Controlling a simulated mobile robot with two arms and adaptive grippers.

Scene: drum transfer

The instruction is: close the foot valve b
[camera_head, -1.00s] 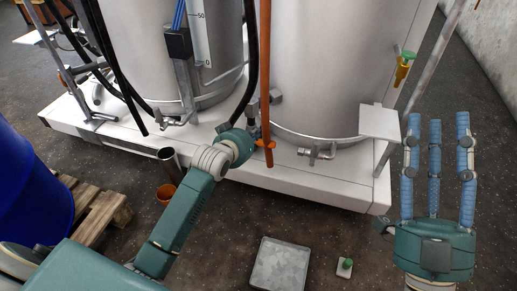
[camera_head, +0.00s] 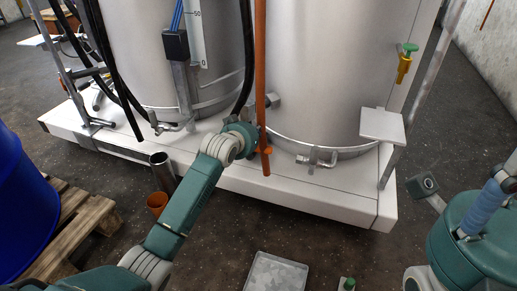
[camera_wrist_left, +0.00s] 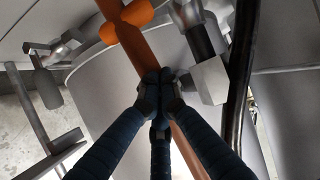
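Two metal tanks stand on a white platform, each with a small metal foot valve low at its front: one under the left tank (camera_head: 172,125), one under the right tank (camera_head: 317,157). I see no label telling which is b. My left gripper (camera_head: 262,142) is at the orange rod (camera_head: 261,70), left of the right tank's valve. My right gripper (camera_head: 460,195) is at the lower right, fingers spread, empty, partly cut off.
Black hoses (camera_head: 248,50) hang beside the rod. A small white shelf (camera_head: 382,125) juts out at the platform's right. A pallet (camera_head: 75,230) and blue drum (camera_head: 22,205) stand at left. A clear box (camera_head: 275,274) lies on the floor in front.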

